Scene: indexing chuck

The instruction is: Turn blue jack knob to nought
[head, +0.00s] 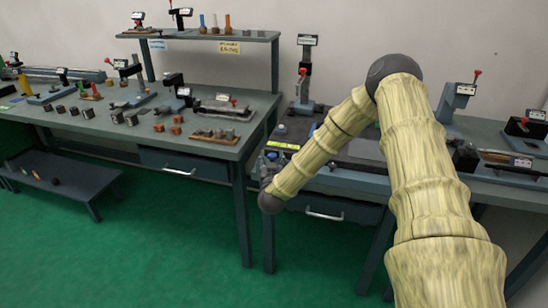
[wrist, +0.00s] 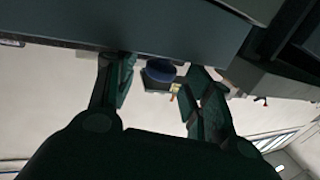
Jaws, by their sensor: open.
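A round dark blue knob (wrist: 160,70) shows in the wrist view, beside a dark bench-like edge at the top. My gripper (wrist: 162,76) is open, with one finger to the left of the knob and one to the right. I cannot tell whether either finger touches it. The knob's markings and pointer are not readable. In the head view, a small blue knob (head: 272,155) appears on the front of the dark machine at the right bench, near a yellow label (head: 283,144).
The dark bench edge (wrist: 120,38) lies close to my fingers in the wrist view. In the head view, the left bench (head: 228,148) holds many small blocks and fixtures. A drawer handle (head: 324,215) is below the machine. A low stool (head: 80,190) stands on green floor.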

